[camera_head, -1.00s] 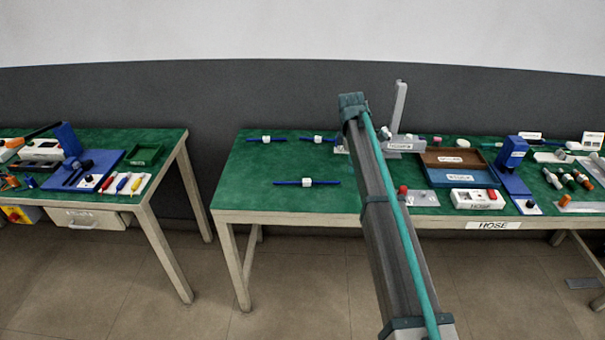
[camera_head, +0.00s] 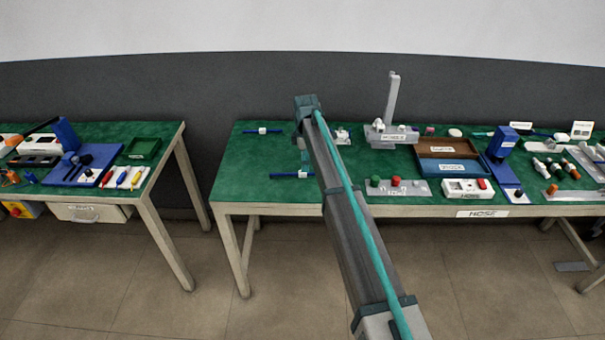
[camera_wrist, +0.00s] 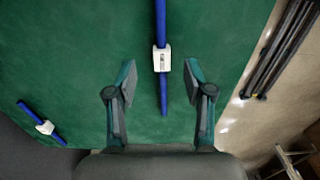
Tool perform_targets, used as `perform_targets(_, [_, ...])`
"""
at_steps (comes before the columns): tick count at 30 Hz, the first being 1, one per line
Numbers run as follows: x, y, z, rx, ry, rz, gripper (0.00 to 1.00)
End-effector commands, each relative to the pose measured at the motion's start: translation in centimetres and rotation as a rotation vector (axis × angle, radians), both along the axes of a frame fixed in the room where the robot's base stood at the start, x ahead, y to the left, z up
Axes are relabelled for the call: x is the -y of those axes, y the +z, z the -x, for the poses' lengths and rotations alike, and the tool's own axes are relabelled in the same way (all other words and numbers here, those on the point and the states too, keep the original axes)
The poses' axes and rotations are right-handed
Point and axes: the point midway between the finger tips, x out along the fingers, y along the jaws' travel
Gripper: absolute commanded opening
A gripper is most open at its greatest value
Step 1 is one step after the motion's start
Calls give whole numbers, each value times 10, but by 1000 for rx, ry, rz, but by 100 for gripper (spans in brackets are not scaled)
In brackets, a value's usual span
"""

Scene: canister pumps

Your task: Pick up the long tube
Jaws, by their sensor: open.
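A long blue tube with a white labelled block at its middle (camera_wrist: 162,58) lies on the green table top. In the wrist view it runs up the picture, between the two fingers of my gripper (camera_wrist: 159,72). The gripper is open and holds nothing; its height above the tube is hard to tell. In the head view this tube (camera_head: 283,175) lies near the table's front edge, its right part hidden by my arm. A second blue tube with a white block (camera_head: 262,130) lies farther back and also shows at lower left in the wrist view (camera_wrist: 42,126).
Right of my arm are a grey stand with an upright post (camera_head: 392,105), a plate with green and red knobs (camera_head: 412,190), a brown tray (camera_head: 422,147) and a blue tray (camera_head: 425,169). The table's left end is mostly clear. Another table (camera_head: 170,135) stands left across a gap.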

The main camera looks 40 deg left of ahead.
Motion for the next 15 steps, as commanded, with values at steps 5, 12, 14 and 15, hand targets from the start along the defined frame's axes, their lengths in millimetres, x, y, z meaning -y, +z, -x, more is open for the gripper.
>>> perform_targets(5, [3, -22, 3, -2, 0, 3, 52])
perform_targets(12, [2, -43, 2, 0, 0, 0, 52])
perform_targets(14, [2, -43, 2, 0, 0, 0, 52])
perform_targets(15, [2, -43, 2, 0, 0, 0, 52])
